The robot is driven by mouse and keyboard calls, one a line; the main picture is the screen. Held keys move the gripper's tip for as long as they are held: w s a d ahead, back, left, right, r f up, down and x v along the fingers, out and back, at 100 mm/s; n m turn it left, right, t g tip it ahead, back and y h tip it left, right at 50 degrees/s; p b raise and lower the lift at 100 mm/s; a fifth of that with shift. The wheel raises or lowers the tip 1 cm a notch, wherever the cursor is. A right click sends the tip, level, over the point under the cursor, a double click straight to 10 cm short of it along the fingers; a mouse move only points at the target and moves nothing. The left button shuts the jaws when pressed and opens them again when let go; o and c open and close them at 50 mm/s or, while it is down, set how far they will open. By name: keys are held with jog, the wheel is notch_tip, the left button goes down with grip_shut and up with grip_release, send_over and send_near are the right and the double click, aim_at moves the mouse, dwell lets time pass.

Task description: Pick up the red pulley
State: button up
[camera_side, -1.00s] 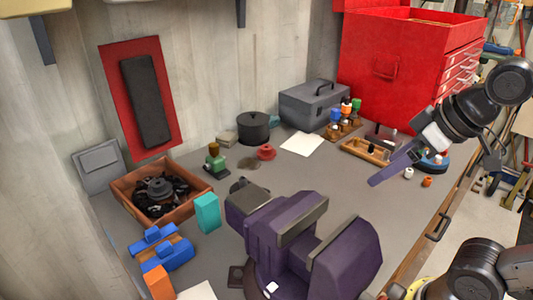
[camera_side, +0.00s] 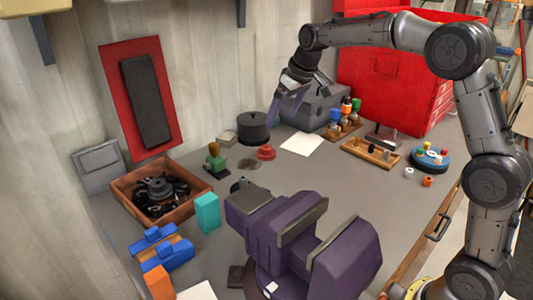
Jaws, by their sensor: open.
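The red pulley (camera_side: 266,153) sits on the grey workbench (camera_side: 300,180), just in front of the black round pot (camera_side: 254,128) and left of a white sheet of paper. It is a small stepped red disc and nothing covers it. My gripper (camera_side: 281,118) hangs above the bench, up and slightly to the right of the pulley in the picture, with its purple fingers pointing down. It is open and holds nothing. It overlaps the grey toolbox (camera_side: 318,110) in this view. How far it is above the bench is hard to tell.
A large purple vise (camera_side: 300,235) fills the front. A green-based knob piece (camera_side: 215,162) stands left of the pulley, near a brown crate (camera_side: 192,199) of black parts. The white paper (camera_side: 303,144) lies flat at right. A wooden tray (camera_side: 371,153) lies farther right.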

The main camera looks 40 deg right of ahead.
send_over(268, 145)
jog(key=s, duration=0.3)
jog(key=f, duration=0.7)
jog(key=shift+s+a+f, duration=0.15)
jog(key=shift+a+f, duration=0.15)
jog(key=shift+f, duration=0.05)
jog(key=shift+a+x, duration=0.15)
jog(key=shift+x, duration=1.15)
jog(key=shift+a+x, duration=0.1)
jog(key=shift+x, duration=1.25)
jog(key=shift+r, duration=0.1)
jog(key=shift+c, duration=0.3)
grip_shut()
jog(key=shift+r, duration=0.1)
